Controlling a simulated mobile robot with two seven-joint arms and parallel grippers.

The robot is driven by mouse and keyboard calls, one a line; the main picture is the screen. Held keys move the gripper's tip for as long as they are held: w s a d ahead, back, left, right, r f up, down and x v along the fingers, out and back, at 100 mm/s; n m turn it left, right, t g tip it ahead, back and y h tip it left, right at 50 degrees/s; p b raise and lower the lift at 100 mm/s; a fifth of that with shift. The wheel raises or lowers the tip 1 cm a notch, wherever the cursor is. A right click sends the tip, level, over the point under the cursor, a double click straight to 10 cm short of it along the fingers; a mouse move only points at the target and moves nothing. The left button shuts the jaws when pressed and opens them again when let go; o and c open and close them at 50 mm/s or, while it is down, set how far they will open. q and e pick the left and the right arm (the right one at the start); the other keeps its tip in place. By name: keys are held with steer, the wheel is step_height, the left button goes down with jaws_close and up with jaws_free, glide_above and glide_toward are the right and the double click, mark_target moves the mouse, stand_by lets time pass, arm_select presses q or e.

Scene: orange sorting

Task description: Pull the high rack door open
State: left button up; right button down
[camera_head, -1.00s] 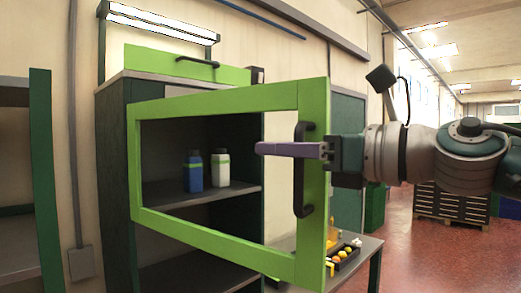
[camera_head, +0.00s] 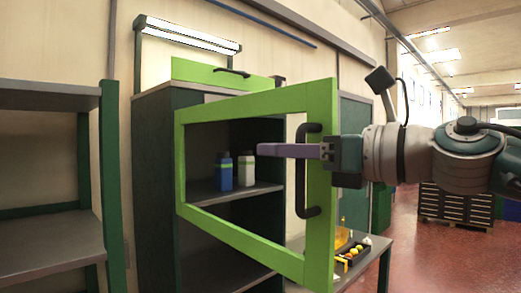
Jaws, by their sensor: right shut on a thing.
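The high rack door (camera_head: 318,235) is a bright green frame around an open or clear middle. It stands swung out from the dark green rack (camera_head: 155,165), at an angle to its front. Its black vertical bar handle (camera_head: 301,190) is on the right-hand stile. My right gripper (camera_head: 285,150) comes in from the right, with its purple fingers across the upper part of the handle, shut on it. The near finger hides part of the bar and any far finger. My left gripper is not in view.
A blue bottle (camera_head: 224,176) and a white bottle (camera_head: 246,171) stand on the rack's middle shelf. An open grey shelf unit (camera_head: 50,97) is close on the left. A low table (camera_head: 372,252) with a tray of fruit stands behind the door's lower right.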

steer(key=c, duration=1.1)
jaws_free()
steer(key=shift+d, duration=0.1)
steer(key=b+v, duration=0.5)
steer(key=v, duration=0.4)
steer(key=shift+s+d+b, duration=0.3)
steer(key=shift+b, duration=0.05)
